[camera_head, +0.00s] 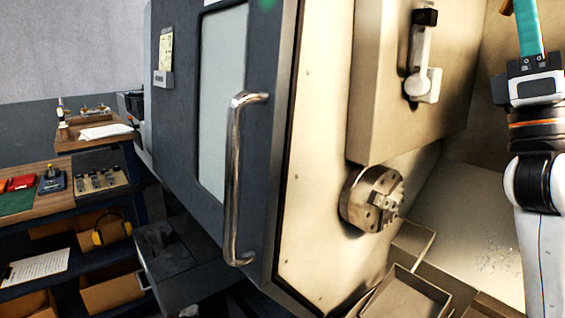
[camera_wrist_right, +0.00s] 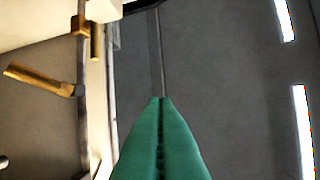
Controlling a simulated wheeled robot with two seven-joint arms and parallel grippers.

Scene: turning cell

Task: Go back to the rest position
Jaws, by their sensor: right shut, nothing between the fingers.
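My right gripper (camera_head: 525,8) is at the top right of the head view, its teal fingers pointing up and cut off by the picture's edge. Its arm rises along the right side, in front of the open machine's interior. In the right wrist view the green fingers of this gripper (camera_wrist_right: 160,101) lie together, shut, with nothing held between them. My left gripper is in neither view.
The machine's chuck (camera_head: 372,198) is left of my right arm, and a tray (camera_head: 408,293) is below it. The dark door (camera_head: 185,95) has a long metal handle (camera_head: 236,180). A workbench (camera_head: 62,212) with tools stands at far left. Brass fittings (camera_wrist_right: 38,79) show in the wrist view.

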